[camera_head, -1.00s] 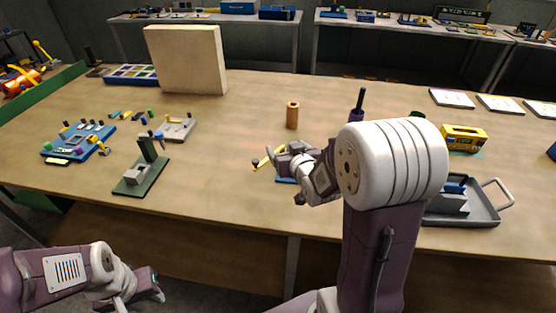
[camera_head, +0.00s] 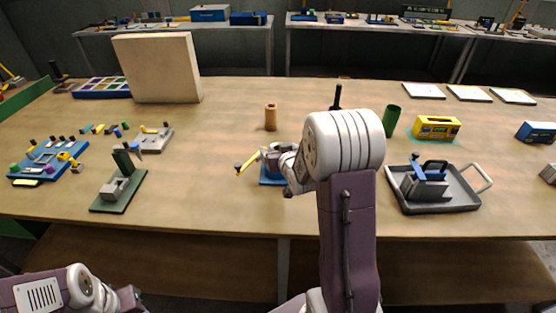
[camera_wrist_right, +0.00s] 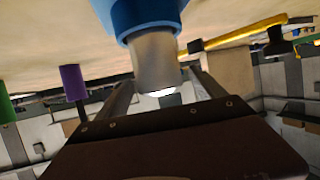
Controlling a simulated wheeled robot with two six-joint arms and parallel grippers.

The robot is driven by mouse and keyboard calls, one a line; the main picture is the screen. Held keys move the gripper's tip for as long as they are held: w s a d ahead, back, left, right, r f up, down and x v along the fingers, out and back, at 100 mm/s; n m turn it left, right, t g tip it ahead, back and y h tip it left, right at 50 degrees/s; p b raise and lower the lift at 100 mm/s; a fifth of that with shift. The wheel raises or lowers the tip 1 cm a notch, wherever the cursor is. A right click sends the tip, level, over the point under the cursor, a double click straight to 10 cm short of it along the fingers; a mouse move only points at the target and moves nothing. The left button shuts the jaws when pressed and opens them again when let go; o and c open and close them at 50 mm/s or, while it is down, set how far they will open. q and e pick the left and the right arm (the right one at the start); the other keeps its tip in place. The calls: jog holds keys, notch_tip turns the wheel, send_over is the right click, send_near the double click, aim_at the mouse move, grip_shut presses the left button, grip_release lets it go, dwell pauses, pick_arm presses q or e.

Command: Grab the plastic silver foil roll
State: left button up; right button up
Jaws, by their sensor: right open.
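A silver cylinder (camera_wrist_right: 155,62), which looks like the foil roll, shows in the right wrist view, joined to a blue piece (camera_wrist_right: 140,14). That view seems upside down, with the tabletop above. My right gripper (camera_wrist_right: 162,92) is open, with one finger on each side of the cylinder's free end; I cannot tell whether they touch it. In the head view, my right gripper (camera_head: 277,157) is over a blue base (camera_head: 268,176) near the table's front middle, and my arm hides the roll. My left gripper (camera_head: 130,298) is low at bottom left, too cut off to read.
A yellow bar (camera_head: 248,164) sticks out left of the blue base. A brown cylinder (camera_head: 270,117) stands behind. A green cylinder (camera_head: 390,121), yellow box (camera_head: 436,127) and grey tray (camera_head: 470,197) are right. A green-based press (camera_head: 118,190) is left. The table between is clear.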

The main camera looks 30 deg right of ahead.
aim_at(276, 148)
jog(key=x, duration=0.3)
jog(key=shift+w+f, duration=0.15)
jog(key=shift+w, duration=0.2)
jog(key=shift+s, duration=0.1)
jog(key=shift+s, duration=0.1)
jog(key=c, duration=1.7)
jog(key=shift+r+p, duration=0.4)
jog(key=shift+r, duration=2)
jog(key=s+d+r+p, duration=0.3)
jog(key=s+d+r, duration=0.3)
jog(key=d, duration=0.4)
jog(key=shift+r, duration=0.2)
